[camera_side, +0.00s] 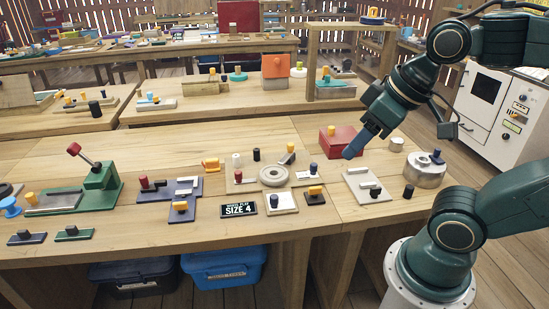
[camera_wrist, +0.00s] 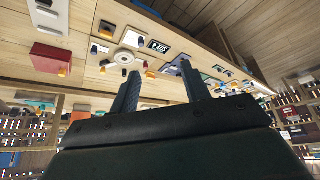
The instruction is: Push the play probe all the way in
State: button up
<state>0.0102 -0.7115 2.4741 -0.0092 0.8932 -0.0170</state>
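A black sign (camera_side: 238,209) reading "PLAY SIZE 4" stands near the front of the middle bench; it also shows in the wrist view (camera_wrist: 157,46). My gripper (camera_side: 350,153) hangs above the bench, right of the wheel and near the red box. In the wrist view its two fingers (camera_wrist: 160,69) are apart with nothing between them.
A red box (camera_side: 341,141) stands behind my gripper. A light grey plate (camera_side: 366,186) and a round metal pot (camera_side: 426,170) are to the right. A green lever press (camera_side: 95,180) and blue-grey blocks (camera_side: 182,190) are to the left. The bench's back strip is clear.

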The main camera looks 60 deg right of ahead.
jog(key=w+d+r+n, duration=0.2)
jog(key=w, duration=1)
jog(key=n+g+y, duration=0.2)
jog(key=n, duration=0.2)
send_over(239, 172)
jog(key=s+d, duration=0.3)
jog(key=s, duration=0.1)
notch_tip(239, 172, down, 23)
jog(key=shift+a+r, duration=0.1)
jog(key=shift+a, duration=0.05)
jog(key=x, duration=1.3)
jog(key=shift+w+a+f, duration=0.2)
jog(key=shift+a+f, duration=0.05)
